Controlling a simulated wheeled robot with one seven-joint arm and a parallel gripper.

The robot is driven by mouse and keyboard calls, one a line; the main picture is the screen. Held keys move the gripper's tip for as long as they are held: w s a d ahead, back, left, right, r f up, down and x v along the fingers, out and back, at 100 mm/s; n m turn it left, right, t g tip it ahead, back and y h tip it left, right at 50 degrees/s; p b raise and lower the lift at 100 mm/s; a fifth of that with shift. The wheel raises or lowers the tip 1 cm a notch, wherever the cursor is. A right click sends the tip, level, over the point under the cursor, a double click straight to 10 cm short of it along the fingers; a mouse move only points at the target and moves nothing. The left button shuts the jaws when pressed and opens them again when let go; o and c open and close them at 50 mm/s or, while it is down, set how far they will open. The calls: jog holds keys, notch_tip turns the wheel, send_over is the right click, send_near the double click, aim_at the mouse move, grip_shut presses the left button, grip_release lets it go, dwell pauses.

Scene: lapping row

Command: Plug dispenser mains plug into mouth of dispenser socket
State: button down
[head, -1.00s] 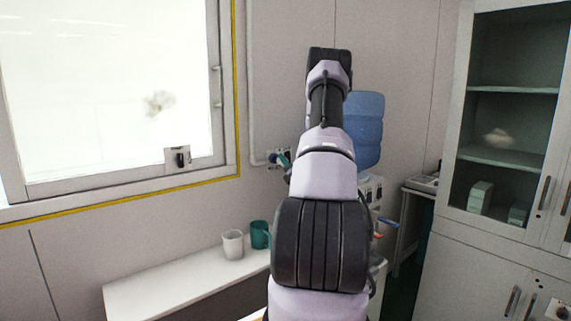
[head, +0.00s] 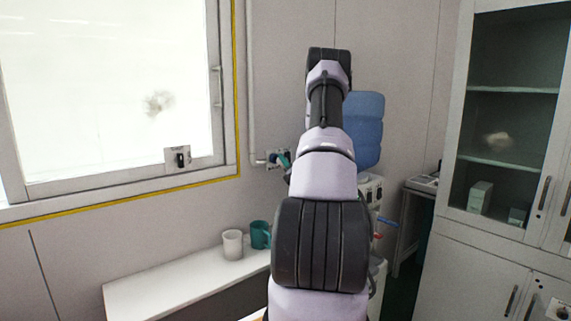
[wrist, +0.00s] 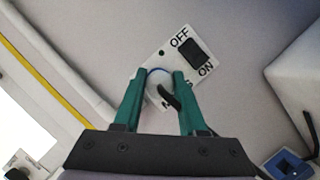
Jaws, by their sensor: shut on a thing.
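The dispenser socket (wrist: 188,60) is a white wall plate with a black rocker switch marked OFF and ON. It also shows in the head view (head: 271,155), on the wall left of my arm. My gripper (wrist: 160,76) has teal fingers and is shut on the dispenser mains plug (wrist: 156,90), a pale body with a black cord, right in front of the plate. A thin blue arc shows at the plug's far edge. The plug and fingers cover the socket's mouth, so I cannot tell whether the plug is in it. The fingertips (head: 284,158) show partly in the head view.
A dispenser with a blue bottle (head: 363,128) stands behind my arm, right of the socket. A white mug (head: 232,245) and a teal mug (head: 260,235) stand on a white bench (head: 170,283). Another switch plate (head: 177,159) is at the window. A glass-fronted cabinet (head: 510,120) stands right.

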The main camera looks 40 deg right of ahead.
jog(key=shift+w, duration=1.15)
jog(key=shift+c, duration=1.9)
grip_release()
jog(key=v, duration=1)
jog(key=shift+s+f, duration=0.15)
jog(key=shift+s, duration=0.2)
jog(key=shift+a, duration=0.15)
